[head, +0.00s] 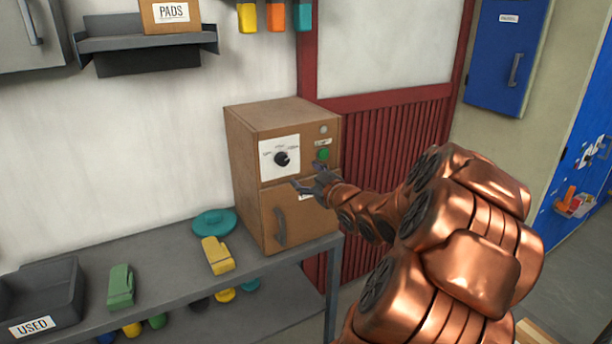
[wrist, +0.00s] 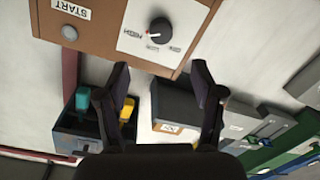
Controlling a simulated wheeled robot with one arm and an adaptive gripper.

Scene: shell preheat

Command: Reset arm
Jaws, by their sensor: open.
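My copper-coloured arm reaches in from the right of the head view. My gripper (head: 308,187) is in front of the brown box-shaped oven (head: 263,222), level with the lower part of its control panel. The oven has a black dial (head: 281,158) on a white plate, a green button (head: 322,154) and a lower door with a grey handle (head: 280,227). The door looks shut. In the wrist view my gripper (wrist: 162,95) has its two dark fingers spread apart with nothing between them. The dial (wrist: 160,30) shows beyond the fingers there, near a START label (wrist: 71,9).
The grey bench (head: 165,262) holds a teal disc (head: 213,222), a yellow block (head: 217,255), a green block (head: 121,287) and a dark bin labelled USED (head: 40,290). A PADS box (head: 170,14) sits on a wall shelf. A blue cabinet (head: 507,55) hangs at the right.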

